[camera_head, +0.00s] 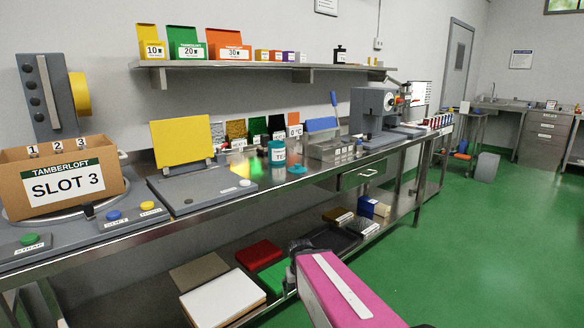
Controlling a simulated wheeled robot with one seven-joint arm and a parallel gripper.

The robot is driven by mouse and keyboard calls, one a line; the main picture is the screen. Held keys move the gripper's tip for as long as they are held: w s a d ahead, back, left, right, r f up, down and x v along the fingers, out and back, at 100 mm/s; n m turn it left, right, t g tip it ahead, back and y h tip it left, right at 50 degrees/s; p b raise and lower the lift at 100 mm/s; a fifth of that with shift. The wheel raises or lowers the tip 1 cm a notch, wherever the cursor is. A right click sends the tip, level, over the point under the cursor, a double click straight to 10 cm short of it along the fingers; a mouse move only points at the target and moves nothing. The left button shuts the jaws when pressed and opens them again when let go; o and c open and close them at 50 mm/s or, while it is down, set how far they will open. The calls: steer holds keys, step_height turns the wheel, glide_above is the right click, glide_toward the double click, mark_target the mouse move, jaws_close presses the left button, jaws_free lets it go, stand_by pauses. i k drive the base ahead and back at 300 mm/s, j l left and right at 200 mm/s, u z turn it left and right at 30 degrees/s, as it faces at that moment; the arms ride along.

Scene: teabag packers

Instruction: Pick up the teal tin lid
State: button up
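The teal tin lid (298,169) lies flat on the steel bench, just right of and in front of a teal tin (277,153) with a white label. Nothing covers the lid. A pink block-shaped part with a white strip, which looks like part of my arm, rises from the bottom edge, with a dark part at its far end. This is well below and in front of the lid, not touching it. I cannot make out any gripper fingers.
Left of the tin are a grey platform (205,187) with a yellow panel and a cardboard SLOT 3 box (60,178). A grey metal box (328,149) and a grey machine (373,112) stand to the right. The lower shelf holds boxes. Green floor (480,240) is clear at right.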

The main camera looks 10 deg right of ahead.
mark_target(297, 169)
steer(key=i+l, duration=0.35)
steer(key=l, duration=0.2)
steer(key=i+l+z, duration=0.15)
steer(key=i+l, duration=0.2)
steer(key=l, duration=0.15)
steer(key=k, duration=0.1)
steer(key=i, duration=0.1)
